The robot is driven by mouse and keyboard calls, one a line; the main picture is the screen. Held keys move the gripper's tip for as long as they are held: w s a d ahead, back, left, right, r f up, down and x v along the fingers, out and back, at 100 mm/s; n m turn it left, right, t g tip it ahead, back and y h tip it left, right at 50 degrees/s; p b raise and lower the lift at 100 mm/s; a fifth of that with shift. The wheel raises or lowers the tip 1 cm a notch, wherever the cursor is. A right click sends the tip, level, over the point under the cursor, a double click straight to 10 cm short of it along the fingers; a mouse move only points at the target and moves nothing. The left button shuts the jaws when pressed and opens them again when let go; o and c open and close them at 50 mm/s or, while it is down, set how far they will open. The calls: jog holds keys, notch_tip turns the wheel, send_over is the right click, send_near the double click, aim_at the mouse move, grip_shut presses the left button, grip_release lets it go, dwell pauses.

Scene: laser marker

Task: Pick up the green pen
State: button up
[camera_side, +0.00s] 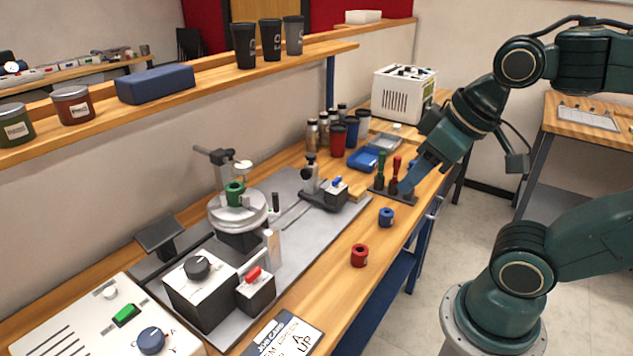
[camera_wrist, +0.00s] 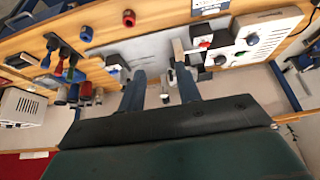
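The green pen (camera_side: 381,164) stands upright in a dark holder (camera_side: 378,190) on the bench in the side view, left of a red pen (camera_side: 396,166). My gripper (camera_side: 405,187) is just right of the holder in that view, its blue finger tilted down and overlapping the holder's right end. In the wrist view my gripper (camera_wrist: 157,73) shows two fingers spread apart with nothing between them. The pens are off to the left of the fingers there, where the red pen (camera_wrist: 59,67) shows. Which handle there is the green pen is hard to tell.
A blue ring (camera_side: 386,216) and a red ring (camera_side: 359,255) lie on the bench front. A blue tray (camera_side: 364,159) and several cups and bottles stand behind the holder. The marking machine's grey plate (camera_side: 325,235) lies to the left, with a green ring (camera_side: 234,194) on its round platform.

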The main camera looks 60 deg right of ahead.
jog(key=shift+w+r, duration=0.1)
jog(key=w+d+r+m+g, duration=0.2)
jog(key=w+d+r+m, duration=0.3)
jog(key=w, duration=0.5)
jog(key=m+g, duration=0.4)
jog(key=m, duration=0.9)
send_over(383, 153)
notch_tip(383, 153, down, 14)
jog(key=shift+w+f, duration=0.15)
jog(key=shift+f, duration=3.95)
jog(key=shift+f, duration=0.1)
jog(key=shift+f, duration=2.55)
